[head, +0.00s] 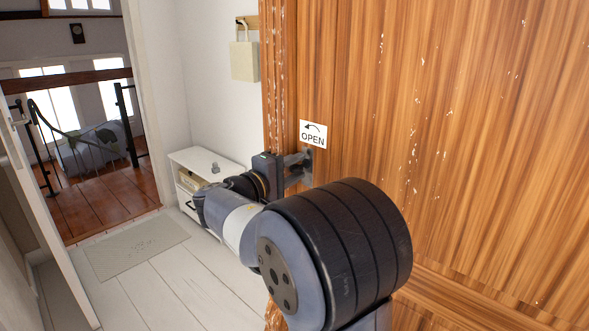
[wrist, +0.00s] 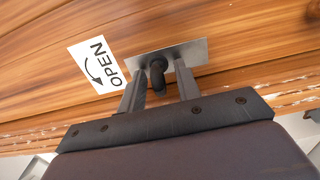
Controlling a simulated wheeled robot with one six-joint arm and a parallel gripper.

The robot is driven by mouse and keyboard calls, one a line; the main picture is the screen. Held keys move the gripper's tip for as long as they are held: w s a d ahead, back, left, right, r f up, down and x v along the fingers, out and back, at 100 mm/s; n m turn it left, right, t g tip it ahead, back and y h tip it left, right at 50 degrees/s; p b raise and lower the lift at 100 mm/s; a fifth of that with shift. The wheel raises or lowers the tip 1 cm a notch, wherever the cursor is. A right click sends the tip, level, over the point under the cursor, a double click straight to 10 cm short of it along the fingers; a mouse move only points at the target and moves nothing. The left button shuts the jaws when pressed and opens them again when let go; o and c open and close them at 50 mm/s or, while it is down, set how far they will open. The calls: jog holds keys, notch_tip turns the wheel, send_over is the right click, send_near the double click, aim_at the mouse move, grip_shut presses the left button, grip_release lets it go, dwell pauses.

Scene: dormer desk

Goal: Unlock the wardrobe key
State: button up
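The wardrobe's wooden door (head: 450,120) fills the right of the head view. A white OPEN sign (head: 313,134) with a curved arrow pointing left is on it, and shows in the wrist view (wrist: 97,65). Below the sign is a grey metal lock plate (wrist: 192,53) with a dark key (wrist: 157,78) standing out from it. My gripper (wrist: 160,72) is at the plate, one finger on each side of the key, with narrow gaps visible, so it looks open. In the head view my gripper (head: 298,168) is side-on at the door, and the key is hidden or too small to tell.
A low white cabinet (head: 205,158) with a small grey item on top stands behind my arm. A pale flat item (head: 245,62) hangs from a wall hook. A doorway opens at left, with a grey mat (head: 137,246) on the floor before it. The pale floor around it is clear.

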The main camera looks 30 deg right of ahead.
jog(key=v, duration=1)
jog(key=shift+a, duration=0.35)
jog(key=shift+s, duration=0.1)
jog(key=x, duration=1.1)
jog(key=shift+a, duration=0.1)
